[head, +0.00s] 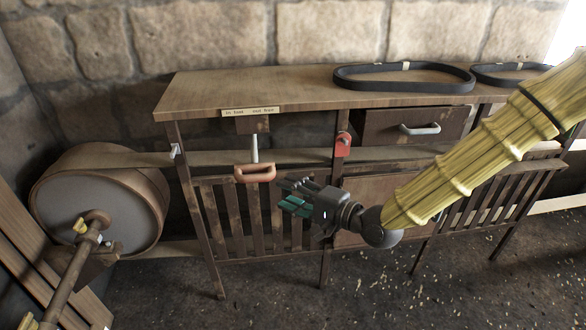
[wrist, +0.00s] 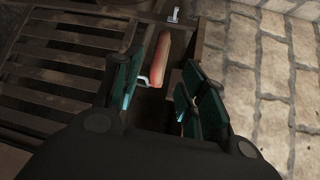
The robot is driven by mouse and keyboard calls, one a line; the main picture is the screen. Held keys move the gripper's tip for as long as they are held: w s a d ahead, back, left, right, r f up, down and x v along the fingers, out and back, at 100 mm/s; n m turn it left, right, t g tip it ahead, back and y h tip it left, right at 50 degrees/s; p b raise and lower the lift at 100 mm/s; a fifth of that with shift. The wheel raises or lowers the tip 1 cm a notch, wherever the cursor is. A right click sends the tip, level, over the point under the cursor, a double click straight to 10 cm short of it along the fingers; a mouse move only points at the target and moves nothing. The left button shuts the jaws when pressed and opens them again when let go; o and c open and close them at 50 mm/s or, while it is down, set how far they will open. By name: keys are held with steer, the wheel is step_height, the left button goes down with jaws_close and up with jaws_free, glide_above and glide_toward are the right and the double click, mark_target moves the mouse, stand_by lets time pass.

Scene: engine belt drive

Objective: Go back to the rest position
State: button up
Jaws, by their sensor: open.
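My gripper (head: 292,197) is open and empty in the head view, in front of the wooden bench, with its teal finger pads pointing left. In the wrist view, the gripper (wrist: 160,90) shows its teal pads spread apart on both sides. An orange-red handle (head: 254,173) on a metal rod hangs under the bench's front edge, just left of and above the fingertips. The handle (wrist: 163,58) also shows between the fingers in the wrist view, beyond them. I cannot tell the exact gap between it and the fingers.
The wooden bench (head: 250,89) carries two black belts (head: 403,84) and a label. A drawer with a metal handle (head: 420,129) and a red latch (head: 343,145) are on its front. A large drum (head: 95,205) and a rusty lever (head: 65,268) stand left. The floor (head: 400,295) in front is open.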

steer(key=shift+f, duration=0.1)
steer(key=s+d+f+n+g+h+p, duration=0.1)
steer(key=s+d+f+h, duration=0.15)
steer(key=s+f, duration=0.45)
steer(key=s+d+f+n+g+h, duration=0.15)
steer(key=d+f, duration=0.25)
steer(key=f, duration=0.7)
steer(key=s+d+f+n+g+h+p, duration=0.1)
steer(key=s+d+f+g+h, duration=0.15)
steer(key=s+f, duration=0.45)
steer(key=s+d+f+n+g+h, duration=0.2)
steer(key=s+d+f, duration=0.4)
steer(key=s, duration=0.3)
steer(key=s+d+f+n+g+h+p, duration=0.1)
steer(key=s+d+f+n+g+h, duration=0.1)
steer(key=s+d+f+h, duration=0.3)
steer(key=s+d+f, duration=0.1)
steer(key=s+d, duration=0.3)
steer(key=shift+s+d+f+n, duration=0.2)
steer(key=shift+s+n, duration=0.05)
steer(key=shift+n, duration=0.1)
steer(key=shift+c, duration=0.7)
steer(key=shift+w, duration=0.1)
